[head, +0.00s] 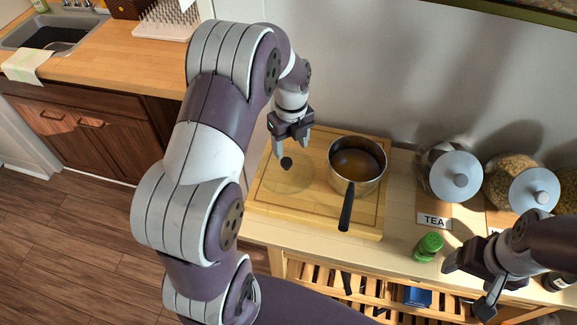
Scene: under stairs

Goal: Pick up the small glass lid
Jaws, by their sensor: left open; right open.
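The small glass lid (286,175) lies on the left part of a wooden cutting board (369,224). It is clear and round with a dark knob, and its rim is faint against the wood. My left gripper (292,151) is open, with its fingers pointing down just above and behind the knob. Whether a finger touches the lid I cannot tell. My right gripper (468,289) is open and empty at the lower right, near the front edge of the table, away from the lid.
A steel pot (357,165) stands on the board right of the lid, its black handle toward the front. A green-capped jar (428,246) and glass jars with steel lids (455,177) stand further right. A wall rises behind. A sink counter (110,62) is at upper left.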

